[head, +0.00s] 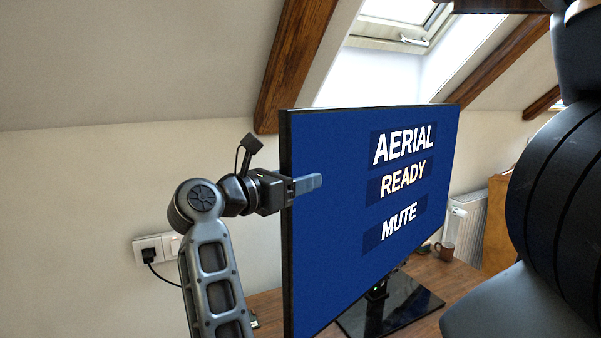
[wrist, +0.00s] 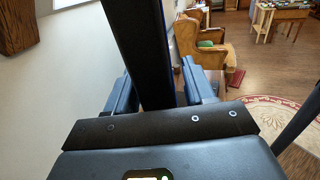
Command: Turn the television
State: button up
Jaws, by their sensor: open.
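The television (head: 345,240) stands on a black stand base (head: 390,308) on a wooden desk. Its blue screen reads AERIAL, READY and MUTE. The screen is turned at an angle, with its left edge nearest. My gripper (head: 300,183) is at that left edge, about mid-height, with one blue-grey finger in front of the screen. In the wrist view the television's dark edge (wrist: 144,45) runs between the two open fingers of my gripper (wrist: 158,88). A gap shows on the right finger's side; contact on the left side cannot be told. The other finger is hidden behind the television in the head view.
The wooden desk (head: 440,278) holds a mug (head: 446,251) behind the television. A wall socket (head: 157,248) with a plug is at left, and a radiator (head: 467,222) at right. The wrist view shows an armchair (wrist: 210,50), a rug (wrist: 285,113) and open floor.

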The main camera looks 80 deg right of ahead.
jog(key=shift+s+d, duration=0.2)
jog(key=shift+d, duration=0.1)
jog(key=shift+c, duration=0.5)
grip_shut()
